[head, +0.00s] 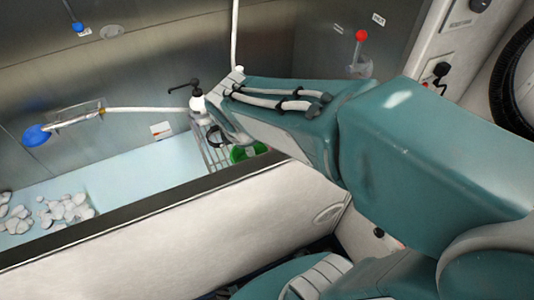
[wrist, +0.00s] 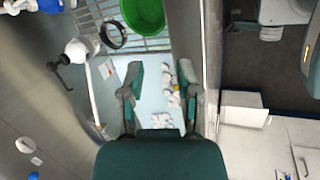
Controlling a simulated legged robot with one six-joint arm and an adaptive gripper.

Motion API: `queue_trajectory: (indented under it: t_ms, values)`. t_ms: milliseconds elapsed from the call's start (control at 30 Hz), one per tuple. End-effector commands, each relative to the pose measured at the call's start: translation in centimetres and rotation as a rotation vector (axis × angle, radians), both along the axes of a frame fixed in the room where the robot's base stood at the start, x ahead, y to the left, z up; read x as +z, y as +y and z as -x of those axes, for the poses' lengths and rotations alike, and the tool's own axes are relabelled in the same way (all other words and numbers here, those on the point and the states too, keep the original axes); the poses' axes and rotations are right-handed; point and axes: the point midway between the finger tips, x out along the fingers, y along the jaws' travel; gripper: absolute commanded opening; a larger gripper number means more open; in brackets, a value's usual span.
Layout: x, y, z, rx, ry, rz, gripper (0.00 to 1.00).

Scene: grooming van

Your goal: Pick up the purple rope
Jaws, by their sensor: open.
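I cannot make out a purple rope in either view. My gripper (wrist: 162,82) is open in the wrist view, its two fingers apart with nothing between them. Beyond the fingers is the pale blue floor of the tub (wrist: 150,92), with white stones on it. In the head view my arm reaches over the tub's front edge, and the arm hides much of what is beneath it. I cannot clearly make out the fingers there.
A wire rack (wrist: 153,44) holds a green bowl (wrist: 143,14) and a black ring (wrist: 113,35). White stones (head: 68,209) lie at the tub's left. The tub's front wall (head: 180,229) runs below my arm.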

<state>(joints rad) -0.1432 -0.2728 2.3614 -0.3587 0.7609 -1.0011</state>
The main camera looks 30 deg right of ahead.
Motion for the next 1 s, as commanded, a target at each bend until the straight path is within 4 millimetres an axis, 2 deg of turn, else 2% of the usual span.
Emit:
queue_trajectory:
  t_ms: [300,600,700,733,767,867,1000]
  values:
    - [3.6,-0.7,5.2,-0.613,-0.162,-0.341,0.43]
    - [5.4,-0.3,9.3,-1.104,-0.244,-0.655,0.43]
    - [5.6,-0.2,9.9,-1.184,-0.251,-0.708,0.43]
    - [5.7,-0.1,10.0,-1.198,-0.252,-0.716,0.29]
    - [5.7,-0.1,10.1,-1.207,-0.252,-0.721,0.22]
    - [5.8,-0.2,9.6,-1.229,-0.246,-0.719,0.22]
    - [5.8,-0.7,7.8,-1.266,-0.227,-0.685,0.22]
